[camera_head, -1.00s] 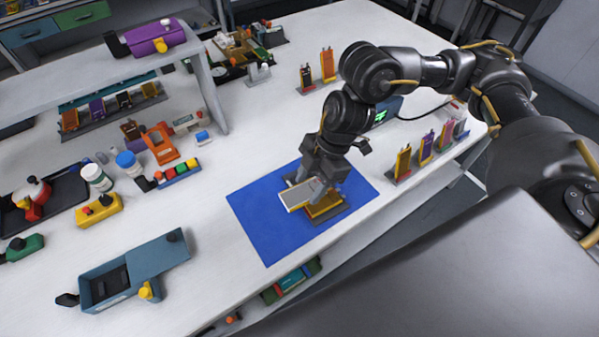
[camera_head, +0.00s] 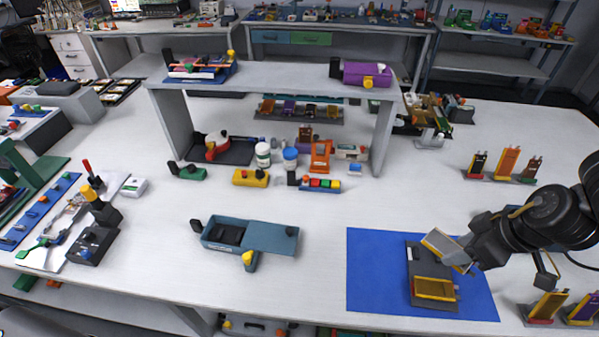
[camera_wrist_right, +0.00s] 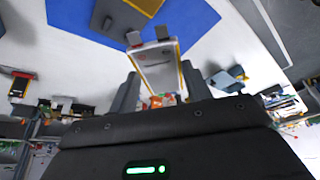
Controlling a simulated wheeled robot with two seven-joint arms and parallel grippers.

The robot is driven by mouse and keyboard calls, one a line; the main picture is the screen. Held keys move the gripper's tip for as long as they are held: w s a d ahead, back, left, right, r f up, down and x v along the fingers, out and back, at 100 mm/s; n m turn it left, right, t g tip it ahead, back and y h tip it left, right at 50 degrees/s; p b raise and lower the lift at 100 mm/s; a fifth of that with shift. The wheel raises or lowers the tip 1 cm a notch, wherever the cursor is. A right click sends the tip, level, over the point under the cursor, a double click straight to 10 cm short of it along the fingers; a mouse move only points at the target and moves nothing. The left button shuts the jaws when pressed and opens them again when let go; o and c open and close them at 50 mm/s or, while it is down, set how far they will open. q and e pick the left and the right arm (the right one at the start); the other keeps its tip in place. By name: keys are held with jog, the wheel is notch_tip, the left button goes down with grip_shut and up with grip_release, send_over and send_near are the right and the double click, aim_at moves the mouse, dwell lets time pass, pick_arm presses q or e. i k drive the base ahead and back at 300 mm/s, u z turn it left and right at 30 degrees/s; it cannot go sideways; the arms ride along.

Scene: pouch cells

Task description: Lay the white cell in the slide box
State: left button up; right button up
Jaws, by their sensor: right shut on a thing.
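The white cell (camera_head: 442,246), a flat pale pouch with a yellowish edge, is tilted in the jaws of my right gripper (camera_head: 464,254). The gripper is shut on it and holds it above the blue mat's dark holder. The cell also shows in the right wrist view (camera_wrist_right: 158,69), between the two fingers. The slide box (camera_head: 276,237) is blue-grey and lies on the white table left of the mat. Its left part is open over a dark inside, and its lid covers the right part. My left gripper is not in view.
The dark holder (camera_head: 417,262) on the blue mat (camera_head: 376,270) carries an orange-yellow cell (camera_head: 434,289). Bare table lies between mat and box. A yellow block (camera_head: 250,178) and coloured blocks (camera_head: 320,185) stand behind the box. A raised shelf (camera_head: 280,82) spans the back.

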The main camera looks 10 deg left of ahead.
aim_at(230, 235)
jog(key=z, duration=0.3)
jog(key=k, duration=0.25)
jog(key=u, duration=1.75)
